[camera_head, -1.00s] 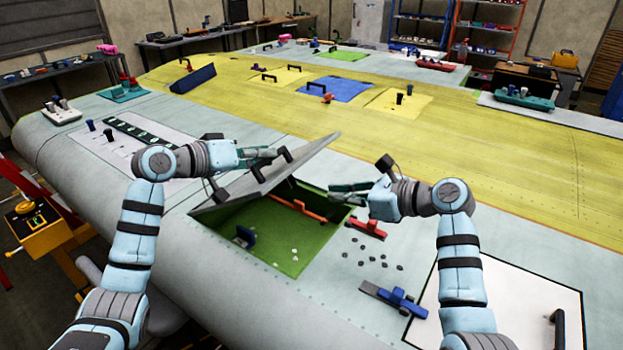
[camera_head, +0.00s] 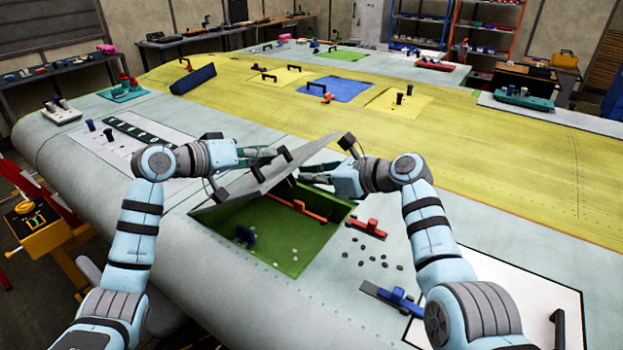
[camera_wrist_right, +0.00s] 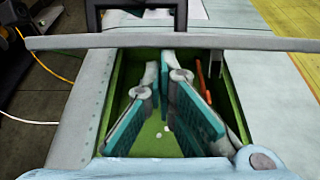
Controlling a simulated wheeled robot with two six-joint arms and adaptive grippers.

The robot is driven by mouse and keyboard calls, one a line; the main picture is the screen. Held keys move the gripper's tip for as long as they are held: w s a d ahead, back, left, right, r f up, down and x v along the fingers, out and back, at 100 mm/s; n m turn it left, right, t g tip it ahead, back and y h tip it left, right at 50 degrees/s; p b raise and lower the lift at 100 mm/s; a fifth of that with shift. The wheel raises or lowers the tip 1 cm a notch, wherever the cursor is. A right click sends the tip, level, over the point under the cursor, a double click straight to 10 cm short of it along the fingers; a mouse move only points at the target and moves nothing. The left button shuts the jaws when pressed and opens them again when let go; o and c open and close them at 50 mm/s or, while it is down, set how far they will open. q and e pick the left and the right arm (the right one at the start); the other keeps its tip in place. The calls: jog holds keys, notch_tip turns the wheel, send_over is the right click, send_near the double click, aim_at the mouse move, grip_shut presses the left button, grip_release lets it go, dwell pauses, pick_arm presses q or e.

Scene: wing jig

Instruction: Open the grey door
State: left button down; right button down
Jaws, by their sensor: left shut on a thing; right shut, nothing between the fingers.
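The grey door (camera_head: 265,182) stands tilted partly open over a green-lined compartment (camera_head: 300,232) in the wing. My left gripper (camera_head: 268,154) is shut on the door's black handle (camera_head: 286,157) on the upper face. My right gripper (camera_head: 316,177) is shut and empty, close to the door's raised right edge and above the compartment. In the right wrist view the door shows edge-on (camera_wrist_right: 230,44) as a grey bar, with the handle frame (camera_wrist_right: 135,6) above it. The right fingers (camera_wrist_right: 165,78) are in front of the bar, over the green floor.
The compartment holds a red bar (camera_head: 312,212), a blue item (camera_head: 245,236) and small pale pieces. A red clamp (camera_head: 367,228), scattered dark discs (camera_head: 372,260) and a blue clamp (camera_head: 397,297) lie right of it. A white panel (camera_head: 510,300) is at the lower right.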

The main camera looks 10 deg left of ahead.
pick_arm(q)
jog(key=shift+s+d+f, duration=0.1)
jog(key=shift+d+f, duration=0.1)
pick_arm(e)
jog(key=shift+w+a+r, duration=0.1)
jog(key=shift+a+r, duration=0.2)
jog(key=shift+r, duration=0.25)
jog(key=shift+a+r, duration=0.25)
jog(key=shift+r, duration=0.25)
pick_arm(q)
jog(key=c, duration=1.6)
grip_release()
jog(key=shift+s, duration=0.1)
jog(key=shift+c, duration=0.2)
